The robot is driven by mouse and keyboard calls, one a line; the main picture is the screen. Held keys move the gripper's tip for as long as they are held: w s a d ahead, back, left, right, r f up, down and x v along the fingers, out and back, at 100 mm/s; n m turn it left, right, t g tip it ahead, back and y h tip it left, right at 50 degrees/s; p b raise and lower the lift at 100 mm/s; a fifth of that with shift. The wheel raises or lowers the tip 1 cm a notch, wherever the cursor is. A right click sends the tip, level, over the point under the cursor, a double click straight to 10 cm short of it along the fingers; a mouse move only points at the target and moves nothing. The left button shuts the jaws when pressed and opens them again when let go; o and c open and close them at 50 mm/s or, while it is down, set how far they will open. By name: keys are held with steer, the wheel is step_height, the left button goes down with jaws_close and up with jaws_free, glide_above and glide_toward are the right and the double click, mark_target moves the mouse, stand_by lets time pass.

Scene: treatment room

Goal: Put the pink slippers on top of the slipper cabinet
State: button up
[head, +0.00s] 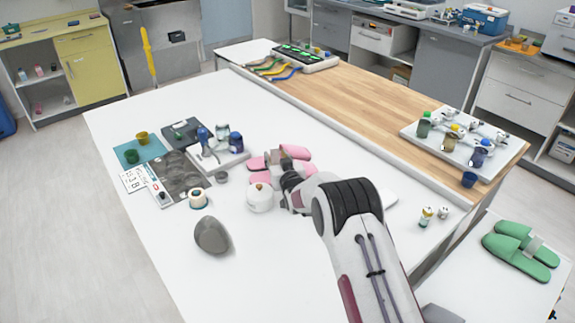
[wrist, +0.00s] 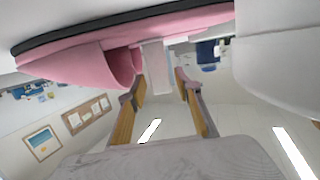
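The pink slippers (head: 296,152) lie on the white table in the head view, partly hidden by my gripper (head: 283,165). In the wrist view, a pink slipper (wrist: 190,32) with a dark sole edge spans the top of the picture. A white band-like piece (wrist: 155,82) hangs by it, between the fingertips of my gripper (wrist: 161,82). The fingers are apart, with a gap visible beside the band; firm contact cannot be made out. The white slipper cabinet (head: 475,303) is at the lower right, with green slippers (head: 520,250) on top.
A white lidded pot (head: 260,199) stands close beside the slippers. A grey rounded object (head: 212,235) is at the front left. Bare cabinet top shows in front of the green slippers.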

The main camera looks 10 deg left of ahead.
jaws_close()
steer(key=shift+r, duration=0.15)
step_height(320, 180, up, 10)
stand_by(0.7)
stand_by(0.5)
steer(key=s+d+r+m+h, duration=0.1)
steer(key=s+d+m+h, duration=0.1)
steer(key=s+d, duration=1)
steer(key=s+d+r+m+t+h, duration=0.1)
steer(key=s+d+h, duration=0.3)
steer(key=s+d, duration=0.8)
steer(key=shift+s+d+r+m, duration=0.15)
steer(key=shift+d+r+m, duration=0.5)
steer(key=shift+d, duration=3.05)
